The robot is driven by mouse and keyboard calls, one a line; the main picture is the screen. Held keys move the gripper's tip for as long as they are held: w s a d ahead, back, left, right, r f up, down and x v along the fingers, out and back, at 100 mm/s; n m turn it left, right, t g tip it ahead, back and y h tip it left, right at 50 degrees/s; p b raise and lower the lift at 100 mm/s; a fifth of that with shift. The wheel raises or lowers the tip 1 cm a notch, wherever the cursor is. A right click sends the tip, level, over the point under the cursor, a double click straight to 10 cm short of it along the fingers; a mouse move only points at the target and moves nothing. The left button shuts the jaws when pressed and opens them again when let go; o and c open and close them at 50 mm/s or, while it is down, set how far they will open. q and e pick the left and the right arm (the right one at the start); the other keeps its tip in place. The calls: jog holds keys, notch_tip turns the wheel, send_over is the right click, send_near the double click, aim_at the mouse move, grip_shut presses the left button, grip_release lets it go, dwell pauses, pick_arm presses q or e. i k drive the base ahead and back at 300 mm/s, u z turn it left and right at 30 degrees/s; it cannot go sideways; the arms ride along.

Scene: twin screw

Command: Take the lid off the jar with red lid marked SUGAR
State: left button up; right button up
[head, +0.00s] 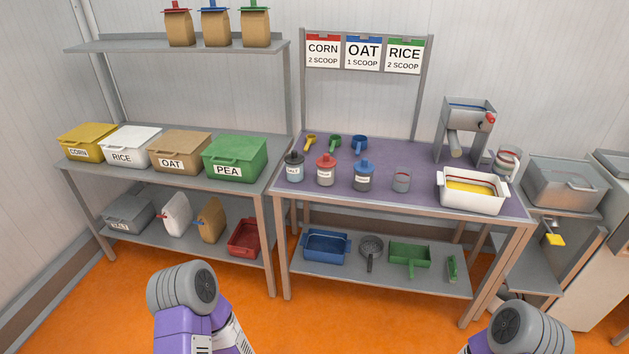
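The jar with a red lid (326,170) stands upright on the purple-topped table, between a jar with a dark lid (294,167) and a jar with a blue lid (364,176). The red lid (326,161) sits on the jar. Its label is too small to read for sure. Parts of my two arms show at the bottom of the head view, at the left and at the right, well short of the table. Neither gripper shows in the view.
The purple table (420,200) also bears an empty glass (401,180), several coloured scoops (335,143) behind the jars, a white tub (470,190) and a metal hopper machine (466,125). A grey shelf rack with bins stands left. Orange floor in front is free.

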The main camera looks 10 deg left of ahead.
aim_at(325, 161)
jog(key=u, duration=1.15)
jog(key=i, duration=0.95)
jog(key=z, duration=1.25)
